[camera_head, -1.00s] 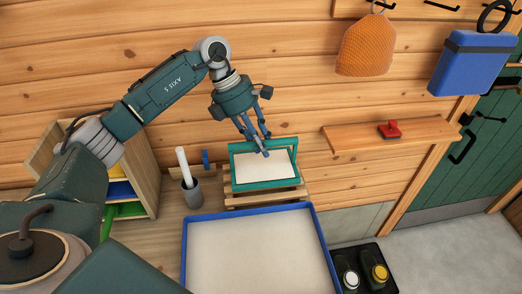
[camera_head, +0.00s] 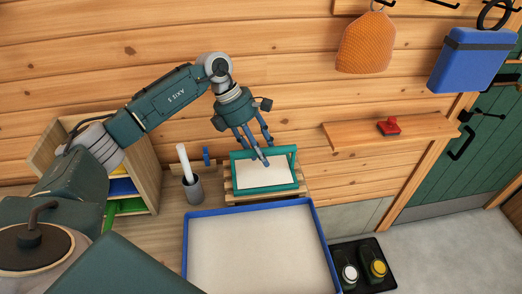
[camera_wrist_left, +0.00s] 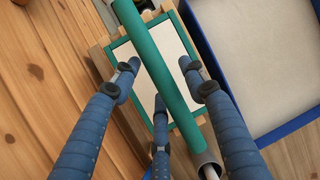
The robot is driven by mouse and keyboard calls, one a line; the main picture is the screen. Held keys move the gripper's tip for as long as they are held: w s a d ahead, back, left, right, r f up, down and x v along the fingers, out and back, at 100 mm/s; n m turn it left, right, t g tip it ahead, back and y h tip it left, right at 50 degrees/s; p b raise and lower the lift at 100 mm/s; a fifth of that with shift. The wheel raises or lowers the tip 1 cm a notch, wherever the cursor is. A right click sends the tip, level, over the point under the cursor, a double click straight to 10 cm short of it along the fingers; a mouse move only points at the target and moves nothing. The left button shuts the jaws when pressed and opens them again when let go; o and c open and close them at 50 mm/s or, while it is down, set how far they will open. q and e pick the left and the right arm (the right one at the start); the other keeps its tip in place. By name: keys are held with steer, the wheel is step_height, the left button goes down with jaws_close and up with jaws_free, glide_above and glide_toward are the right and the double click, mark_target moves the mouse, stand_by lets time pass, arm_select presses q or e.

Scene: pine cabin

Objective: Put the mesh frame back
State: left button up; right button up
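The mesh frame (camera_head: 267,175), a teal rectangle with a pale panel and a raised teal bar along its back, rests on a slatted wooden rack (camera_head: 228,190) by the wall. My left gripper (camera_head: 261,154) is over the frame's back bar. In the left wrist view, the teal bar (camera_wrist_left: 155,62) passes between the fingers of my left gripper (camera_wrist_left: 160,72), with narrow gaps showing beside the two front fingertips. The fingers look open around it; contact of the third finger cannot be told. My right gripper is out of view.
A blue-rimmed tray (camera_head: 252,206) lies in front of the rack. A grey cup (camera_head: 193,190) with a white roll stands left of it. A wooden shelf (camera_head: 355,132) with a red object is on the wall to the right. A shelf unit (camera_head: 147,175) stands left.

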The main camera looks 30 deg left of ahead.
arm_select(q)
steer(key=shift+r, duration=0.1)
steer(key=shift+r, duration=0.15)
steer(key=b+v, duration=0.4)
steer(key=v, duration=0.8)
